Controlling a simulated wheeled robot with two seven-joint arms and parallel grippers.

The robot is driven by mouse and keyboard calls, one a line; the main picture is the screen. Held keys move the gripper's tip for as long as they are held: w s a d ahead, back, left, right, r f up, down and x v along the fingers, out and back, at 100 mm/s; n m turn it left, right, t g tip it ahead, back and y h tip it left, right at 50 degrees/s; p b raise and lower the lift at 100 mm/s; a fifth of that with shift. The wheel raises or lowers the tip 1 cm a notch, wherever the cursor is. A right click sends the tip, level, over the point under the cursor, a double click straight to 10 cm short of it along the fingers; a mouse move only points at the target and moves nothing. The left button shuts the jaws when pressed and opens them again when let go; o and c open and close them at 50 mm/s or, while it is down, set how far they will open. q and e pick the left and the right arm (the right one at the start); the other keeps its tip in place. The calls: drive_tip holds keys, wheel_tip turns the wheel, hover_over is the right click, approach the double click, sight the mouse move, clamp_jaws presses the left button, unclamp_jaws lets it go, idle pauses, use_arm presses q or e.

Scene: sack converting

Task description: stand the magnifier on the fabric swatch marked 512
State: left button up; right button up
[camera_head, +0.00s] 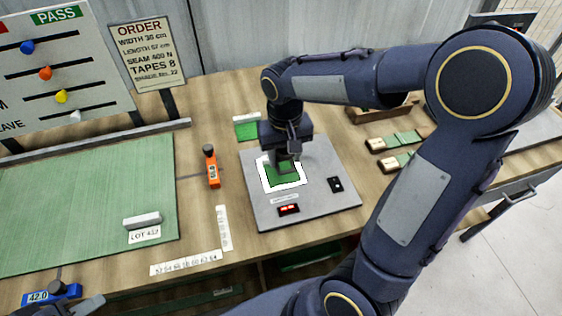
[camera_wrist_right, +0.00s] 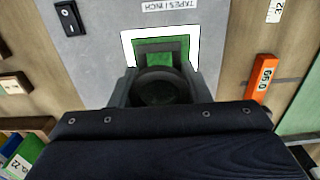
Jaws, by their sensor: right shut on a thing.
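My right gripper (camera_head: 287,160) is low over the grey inspection plate, shut on the magnifier (camera_head: 285,168). In the right wrist view the magnifier (camera_wrist_right: 160,86) is a dark round lens piece with a squared frame between the fingers (camera_wrist_right: 158,95). It is over a green fabric swatch (camera_head: 283,182) inside a white square border on the plate; the swatch also shows in the wrist view (camera_wrist_right: 160,46). I cannot tell whether the magnifier's foot touches the swatch. I see no readable 512 marking.
The grey plate (camera_head: 330,205) carries a black switch (camera_head: 335,184) and a red display (camera_head: 289,209). An orange gauge (camera_head: 213,172) stands to its left. Another green swatch (camera_head: 247,131) lies behind, and tagged swatches (camera_head: 402,138) lie right. A green cloth (camera_head: 80,200) covers the left.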

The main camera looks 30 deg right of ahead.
sight(282, 164)
drive_tip(key=shift+w+f, duration=0.6)
drive_tip(key=shift+f, duration=0.1)
drive_tip(key=shift+w+d+f, duration=0.1)
drive_tip(key=shift+w+f, duration=0.05)
drive_tip(key=shift+f, duration=0.8)
drive_tip(key=shift+w+f, duration=0.1)
drive_tip(key=shift+f, duration=0.8)
drive_tip(key=shift+f, duration=0.15)
drive_tip(key=o, duration=1)
